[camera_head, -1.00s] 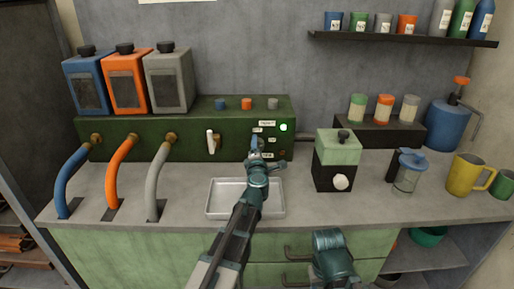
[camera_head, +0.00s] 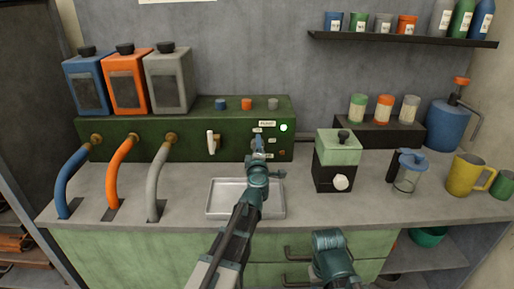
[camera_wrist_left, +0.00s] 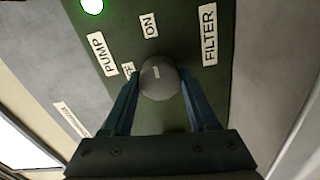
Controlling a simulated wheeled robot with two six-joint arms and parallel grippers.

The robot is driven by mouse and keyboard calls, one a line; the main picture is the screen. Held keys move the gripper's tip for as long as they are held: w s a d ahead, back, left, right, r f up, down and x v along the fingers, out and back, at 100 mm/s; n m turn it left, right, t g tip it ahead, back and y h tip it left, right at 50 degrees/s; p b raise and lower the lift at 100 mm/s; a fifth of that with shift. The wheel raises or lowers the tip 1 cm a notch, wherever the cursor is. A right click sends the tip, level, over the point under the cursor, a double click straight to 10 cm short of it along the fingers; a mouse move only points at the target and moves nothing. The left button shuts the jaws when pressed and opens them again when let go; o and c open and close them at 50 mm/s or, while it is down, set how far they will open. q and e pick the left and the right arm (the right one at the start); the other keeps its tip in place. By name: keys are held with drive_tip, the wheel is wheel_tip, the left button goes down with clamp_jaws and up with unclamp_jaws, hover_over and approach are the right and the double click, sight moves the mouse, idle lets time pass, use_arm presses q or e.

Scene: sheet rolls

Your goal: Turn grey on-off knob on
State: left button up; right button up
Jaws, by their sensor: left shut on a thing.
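The grey knob (camera_wrist_left: 160,80) sits on the front of the green panel, seen in the left wrist view, with a short white mark on its face. An ON label (camera_wrist_left: 149,25) is above it and a partly hidden OFF label (camera_wrist_left: 128,68) is to its left. My left gripper (camera_wrist_left: 160,90) is shut on this knob, with one finger on each side. In the head view my left gripper (camera_head: 258,149) is at the panel's right part and hides the knob.
A green light (camera_head: 284,128) is lit on the green panel (camera_head: 180,142). A white lever (camera_head: 211,142) is left of my gripper. A metal tray (camera_head: 225,197) lies below my left arm. A green-and-black grinder-like box (camera_head: 337,152) stands close to the right.

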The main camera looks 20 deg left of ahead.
use_arm(q)
drive_tip(key=o, duration=1.4)
drive_tip(key=shift+c, duration=0.2)
drive_tip(key=shift+s, duration=0.1)
